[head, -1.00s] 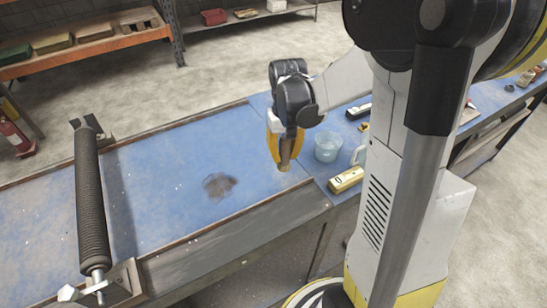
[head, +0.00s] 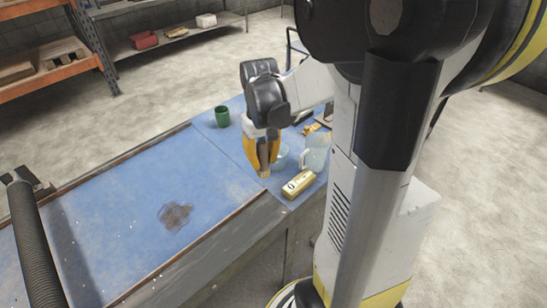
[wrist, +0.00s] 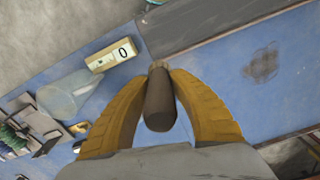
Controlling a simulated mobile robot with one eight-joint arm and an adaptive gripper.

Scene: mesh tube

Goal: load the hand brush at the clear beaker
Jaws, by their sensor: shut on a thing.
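My gripper (head: 264,165) is shut on the hand brush, whose tan lower end (head: 264,173) shows just below the yellow fingers in the head view. In the wrist view the brush (wrist: 160,105) is a dark brown cylinder with a tan end, between the fingertips.
A yellow box (head: 299,184) lies near the bench's front edge, and a green mug (head: 222,116) stands at the back. The blue bench left of my gripper is mostly clear.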

